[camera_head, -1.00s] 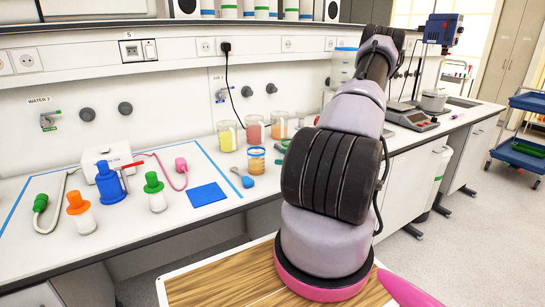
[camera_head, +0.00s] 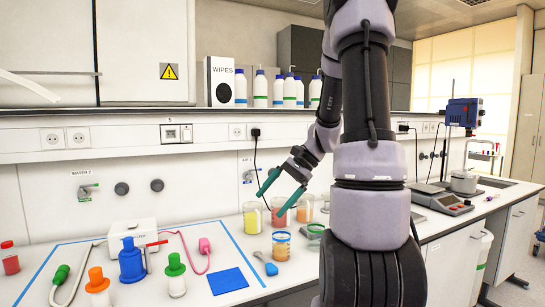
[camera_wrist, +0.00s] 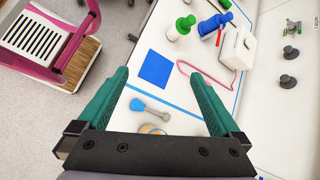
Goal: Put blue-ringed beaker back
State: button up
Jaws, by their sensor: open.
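A small beaker (camera_head: 281,246) with orange contents and what looks like a blue ring stands on the bench, in front of a row of larger beakers. My gripper (camera_head: 270,204) is open and empty, its green fingers pointing down and left above the beaker area, apart from the small beaker. In the wrist view, the open fingers (camera_wrist: 160,78) show over the bench. An orange-tan round top, probably this beaker (camera_wrist: 150,129), peeks out at the bottom, mostly hidden by the gripper body.
Beakers with yellow (camera_head: 252,219), red (camera_head: 279,214) and orange (camera_head: 305,210) contents stand behind. A green-rimmed dish (camera_head: 315,233) is right of the small beaker.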

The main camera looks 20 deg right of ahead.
jog(key=s+a+r+n+t+h, duration=0.3)
jog(key=s+r+n, duration=0.1)
jog(key=s+r, duration=0.2)
jog(key=s+a+r+n+t+h, duration=0.3)
jog(key=s+r+n, duration=0.1)
jog(key=s+r, duration=0.3)
jog(key=shift+r, duration=0.65)
